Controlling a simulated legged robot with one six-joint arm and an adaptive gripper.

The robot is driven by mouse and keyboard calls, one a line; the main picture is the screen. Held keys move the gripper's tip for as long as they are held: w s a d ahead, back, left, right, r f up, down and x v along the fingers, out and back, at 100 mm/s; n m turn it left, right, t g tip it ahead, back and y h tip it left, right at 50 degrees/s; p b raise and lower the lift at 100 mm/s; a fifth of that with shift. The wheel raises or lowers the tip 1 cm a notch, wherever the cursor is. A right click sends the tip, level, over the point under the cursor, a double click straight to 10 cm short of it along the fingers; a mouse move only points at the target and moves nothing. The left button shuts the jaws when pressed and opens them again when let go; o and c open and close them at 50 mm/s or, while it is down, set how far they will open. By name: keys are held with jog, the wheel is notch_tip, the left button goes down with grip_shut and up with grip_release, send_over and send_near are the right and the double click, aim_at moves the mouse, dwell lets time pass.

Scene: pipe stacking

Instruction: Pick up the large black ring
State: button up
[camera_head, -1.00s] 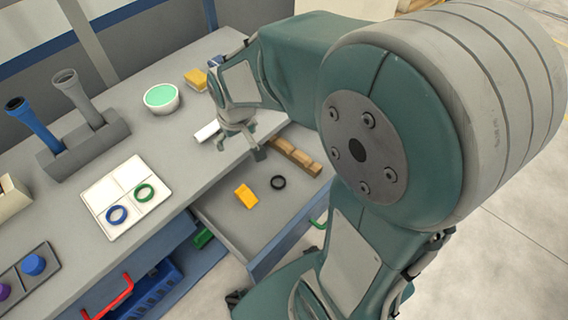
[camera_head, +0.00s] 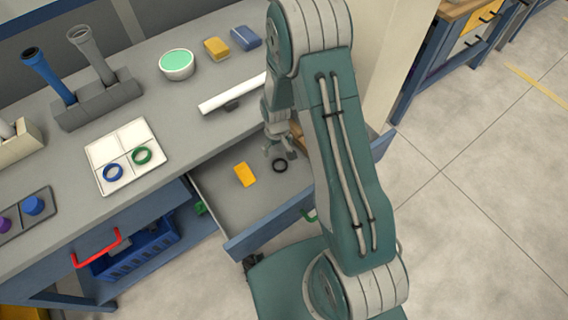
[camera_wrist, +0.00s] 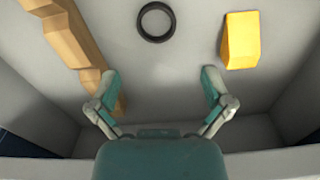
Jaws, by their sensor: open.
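The black ring (camera_head: 280,165) lies flat on the floor of the open drawer. In the wrist view the ring (camera_wrist: 156,37) is at the top middle, ahead of my fingertips and apart from them. My gripper (camera_head: 281,151) is over the drawer, close to the ring in the head view. In the wrist view my gripper (camera_wrist: 160,78) is open, with its two teal fingers spread wide and nothing between them. The drawer (camera_head: 222,196) is pulled out below the worktop.
A yellow block (camera_wrist: 239,40) lies in the drawer right of the ring. A stepped wooden piece (camera_wrist: 78,45) lies along the left side in the wrist view. The worktop holds a white tray (camera_head: 103,153) with blue and green rings, and a white tube (camera_head: 232,93).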

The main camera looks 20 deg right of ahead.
aim_at(280, 166)
notch_tip(280, 166, down, 4)
jog(key=shift+a+r, duration=0.1)
jog(key=shift+d+f, duration=0.25)
jog(key=shift+f, duration=0.3)
jog(key=f, duration=0.3)
jog(key=shift+s+d+f, duration=0.15)
jog(key=shift+d+f, duration=0.05)
jog(key=shift+f, duration=0.1)
jog(key=shift+a+f, duration=0.1)
jog(key=shift+f, duration=0.35)
jog(key=c, duration=0.7)
